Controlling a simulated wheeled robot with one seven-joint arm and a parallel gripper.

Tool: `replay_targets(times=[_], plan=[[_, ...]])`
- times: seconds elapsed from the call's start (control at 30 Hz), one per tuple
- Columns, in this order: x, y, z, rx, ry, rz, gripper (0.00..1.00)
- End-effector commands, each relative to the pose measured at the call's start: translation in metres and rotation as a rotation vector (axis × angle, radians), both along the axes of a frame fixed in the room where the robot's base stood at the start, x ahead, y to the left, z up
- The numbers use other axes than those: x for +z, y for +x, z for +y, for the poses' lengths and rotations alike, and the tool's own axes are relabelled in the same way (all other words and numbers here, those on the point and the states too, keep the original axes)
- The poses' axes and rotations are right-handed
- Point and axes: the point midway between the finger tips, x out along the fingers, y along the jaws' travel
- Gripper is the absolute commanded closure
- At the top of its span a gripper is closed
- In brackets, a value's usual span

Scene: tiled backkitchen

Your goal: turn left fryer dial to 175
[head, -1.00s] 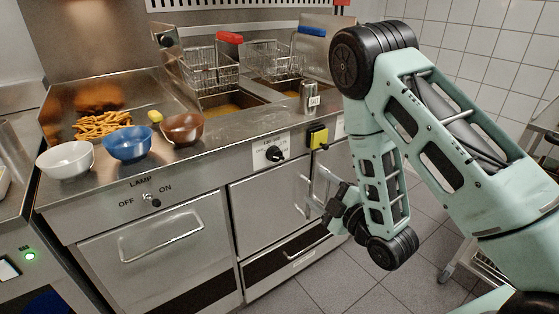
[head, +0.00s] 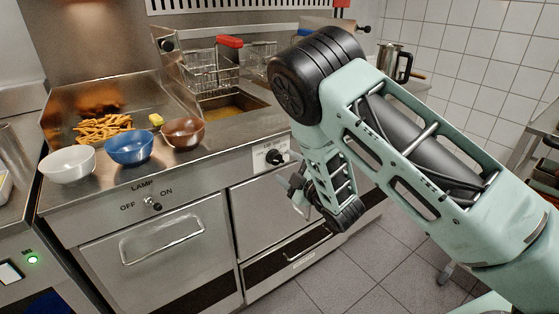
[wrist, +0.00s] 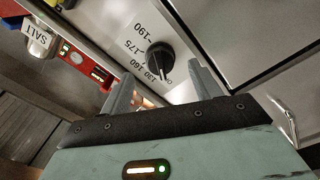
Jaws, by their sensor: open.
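The left fryer dial (head: 276,157) is a black knob on a white plate on the steel front. In the head view my gripper (head: 288,184) is just below and in front of the dial, partly hidden by my wrist.
A lamp switch (head: 152,204) is on the panel to the left. White (head: 67,164), blue (head: 129,148) and brown (head: 183,133) bowls stand on the counter above. A red-handled fryer basket (head: 208,68) is behind. The salt shaker (wrist: 39,42) shows in the wrist view.

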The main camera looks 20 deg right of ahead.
Motion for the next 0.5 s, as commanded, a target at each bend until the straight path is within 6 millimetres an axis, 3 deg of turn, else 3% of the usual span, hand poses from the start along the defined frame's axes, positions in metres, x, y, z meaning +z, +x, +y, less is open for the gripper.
replay_targets(times=[0.2,0.5], plan=[[0.001,0.030,0.010,0.000,-0.001,-0.002,0.37],[0.000,0.041,0.013,-0.001,0.000,0.000,0.37]])
